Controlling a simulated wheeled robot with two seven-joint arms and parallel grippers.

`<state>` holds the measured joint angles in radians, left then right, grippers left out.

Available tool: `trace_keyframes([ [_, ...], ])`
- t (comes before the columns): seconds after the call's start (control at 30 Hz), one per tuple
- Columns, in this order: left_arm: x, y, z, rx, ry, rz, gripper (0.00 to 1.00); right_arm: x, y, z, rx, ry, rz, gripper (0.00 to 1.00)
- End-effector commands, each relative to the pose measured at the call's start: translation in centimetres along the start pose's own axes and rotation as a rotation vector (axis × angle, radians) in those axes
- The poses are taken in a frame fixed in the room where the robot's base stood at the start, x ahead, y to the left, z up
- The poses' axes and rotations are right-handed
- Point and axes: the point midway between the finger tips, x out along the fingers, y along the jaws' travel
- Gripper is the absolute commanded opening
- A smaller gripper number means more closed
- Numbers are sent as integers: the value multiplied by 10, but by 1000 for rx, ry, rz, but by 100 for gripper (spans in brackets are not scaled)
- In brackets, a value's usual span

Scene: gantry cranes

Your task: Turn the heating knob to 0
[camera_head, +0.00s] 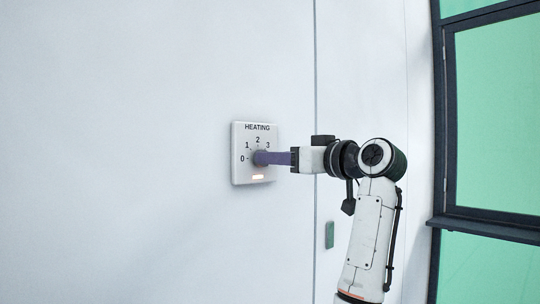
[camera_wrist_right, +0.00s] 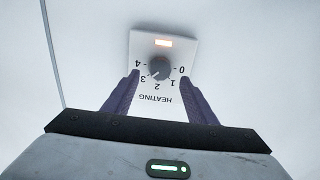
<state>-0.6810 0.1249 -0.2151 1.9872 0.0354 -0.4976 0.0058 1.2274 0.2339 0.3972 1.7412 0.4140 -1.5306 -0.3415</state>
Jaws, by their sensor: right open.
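The white heating panel (camera_head: 239,175) is on the wall, marked HEATING with numbers around a dial. It also shows upside down in the right wrist view (camera_wrist_right: 185,45). The round dark grey knob (camera_wrist_right: 159,69) is in its middle. A light mark on the knob points towards the 2 and 3 side, away from 0; the exact number is unclear. My right gripper (camera_head: 262,158) reaches the panel from the right and hides the knob in the head view. In the wrist view its purple fingers (camera_wrist_right: 161,84) are open, one on either side of the knob, with gaps. My left gripper is not in view.
An orange indicator light (camera_head: 258,177) glows on the panel. A small green plate (camera_head: 329,235) is on the wall at lower right. A dark-framed window (camera_head: 495,110) is at far right. The wall around the panel is bare apart from a vertical seam.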

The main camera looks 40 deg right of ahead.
Motion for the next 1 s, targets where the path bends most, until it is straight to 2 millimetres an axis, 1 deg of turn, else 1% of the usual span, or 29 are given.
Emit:
trace_keyframes([
  [0.03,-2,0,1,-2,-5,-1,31,10,-1,-1,1,-3,-2,52],
  [0.1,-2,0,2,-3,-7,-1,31,20,-1,-1,1,-2,-2,52],
  [0.23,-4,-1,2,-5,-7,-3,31,33,0,0,-1,-1,0,52],
  [0.37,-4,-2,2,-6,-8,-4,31,38,0,0,-1,0,1,52],
  [0.6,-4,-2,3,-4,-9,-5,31,38,0,0,-1,0,1,52],
  [0.83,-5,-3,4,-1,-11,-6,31,38,0,0,-2,0,1,13],
  [0.87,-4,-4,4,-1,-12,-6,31,38,0,0,-1,0,1,11],
  [1.0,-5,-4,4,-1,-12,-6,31,38,0,0,-7,0,1,11],
])
